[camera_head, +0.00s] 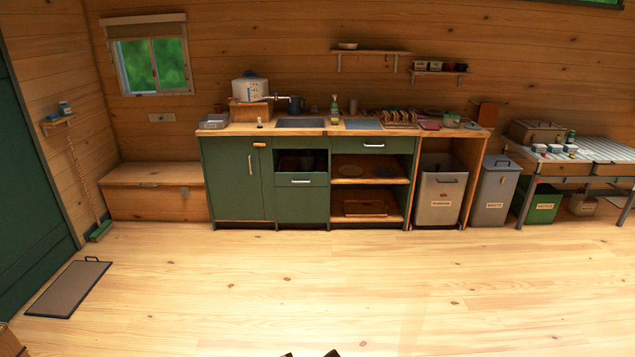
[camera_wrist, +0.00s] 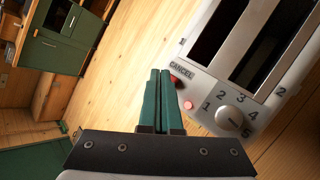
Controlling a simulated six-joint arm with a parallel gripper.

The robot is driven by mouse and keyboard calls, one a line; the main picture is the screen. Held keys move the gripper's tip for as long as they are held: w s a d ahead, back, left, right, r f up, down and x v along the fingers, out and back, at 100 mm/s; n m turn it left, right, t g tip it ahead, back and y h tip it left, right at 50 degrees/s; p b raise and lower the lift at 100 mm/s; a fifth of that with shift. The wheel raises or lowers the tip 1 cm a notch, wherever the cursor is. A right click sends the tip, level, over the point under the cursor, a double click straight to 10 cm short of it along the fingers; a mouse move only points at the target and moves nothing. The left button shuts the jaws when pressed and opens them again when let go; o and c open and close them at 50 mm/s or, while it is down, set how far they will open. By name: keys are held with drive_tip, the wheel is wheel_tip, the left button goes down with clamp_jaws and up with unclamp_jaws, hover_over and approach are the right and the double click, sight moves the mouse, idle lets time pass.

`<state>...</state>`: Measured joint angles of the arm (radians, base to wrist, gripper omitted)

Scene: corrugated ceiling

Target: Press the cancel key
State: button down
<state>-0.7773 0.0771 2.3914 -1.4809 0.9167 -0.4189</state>
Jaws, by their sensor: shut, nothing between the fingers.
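In the wrist view a silver toaster (camera_wrist: 213,72) fills the upper right, with two long dark slots. A CANCEL label (camera_wrist: 181,70) is on its near end. A red key (camera_wrist: 174,79) shows beside the label, partly hidden by my finger. A smaller round pinkish-red spot (camera_wrist: 188,105) sits below it. My gripper (camera_wrist: 160,72) has green fingers, shut together and empty. Their tips are just left of the label in the picture; whether they touch the key I cannot tell. The toaster is not seen in the head view.
A numbered dial (camera_wrist: 229,119) is on the toaster's end, right of the fingers. Wooden floor (camera_head: 300,280) lies open in front of the green kitchen counter (camera_head: 235,185). Bins (camera_head: 440,195) stand at the counter's right, and a dark mat (camera_head: 68,290) lies at left.

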drive_tip(key=shift+f, duration=0.6)
idle(0.7)
drive_tip(key=shift+r, duration=0.9)
wheel_tip(320, 180, up, 5)
idle(0.5)
drive_tip(key=shift+d, duration=0.1)
idle(0.6)
